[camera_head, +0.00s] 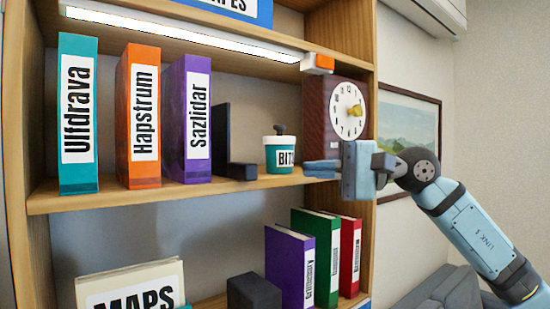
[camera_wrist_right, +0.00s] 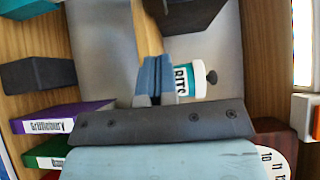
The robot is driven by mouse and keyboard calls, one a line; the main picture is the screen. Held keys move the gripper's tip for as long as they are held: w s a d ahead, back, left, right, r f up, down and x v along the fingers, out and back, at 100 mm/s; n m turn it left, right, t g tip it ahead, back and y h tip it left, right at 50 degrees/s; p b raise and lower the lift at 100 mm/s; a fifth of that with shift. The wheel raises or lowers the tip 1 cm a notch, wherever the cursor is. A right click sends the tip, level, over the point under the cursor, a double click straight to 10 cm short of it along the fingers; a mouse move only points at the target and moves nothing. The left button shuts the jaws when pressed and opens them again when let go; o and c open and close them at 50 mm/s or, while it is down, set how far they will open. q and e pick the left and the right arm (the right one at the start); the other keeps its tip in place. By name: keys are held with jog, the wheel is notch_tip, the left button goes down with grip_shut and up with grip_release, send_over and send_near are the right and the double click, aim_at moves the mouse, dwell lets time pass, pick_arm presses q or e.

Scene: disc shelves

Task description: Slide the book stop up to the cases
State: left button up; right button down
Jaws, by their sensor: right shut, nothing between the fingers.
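The dark grey L-shaped book stop (camera_head: 242,171) stands upright on the middle shelf, its foot pointing right. It is just right of the purple case Sazlidar (camera_head: 198,115); I cannot tell whether they touch. The orange case Hapstrum (camera_head: 139,115) and the teal case Ulfdrava (camera_head: 78,110) stand further left. My right gripper (camera_head: 308,169) is shut and empty at the shelf's right front, pointing left, apart from the stop. In the right wrist view its shut fingers (camera_wrist_right: 158,75) overlap the jar, and the dark book stop (camera_wrist_right: 185,14) is at the top edge. My left gripper is not in view.
The teal and white jar (camera_head: 279,155) stands between book stop and gripper, further back. A clock (camera_head: 349,110) stands at the shelf's right end, behind my gripper. A light bar (camera_head: 190,36) hangs above. The lower shelf holds books and a dark box (camera_head: 253,292).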

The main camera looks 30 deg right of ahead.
jog(key=w+a+p, duration=0.1)
jog(key=a+p, duration=0.1)
jog(key=a, duration=0.5)
jog(key=shift+w+p, duration=0.3)
jog(key=shift+w, duration=0.1)
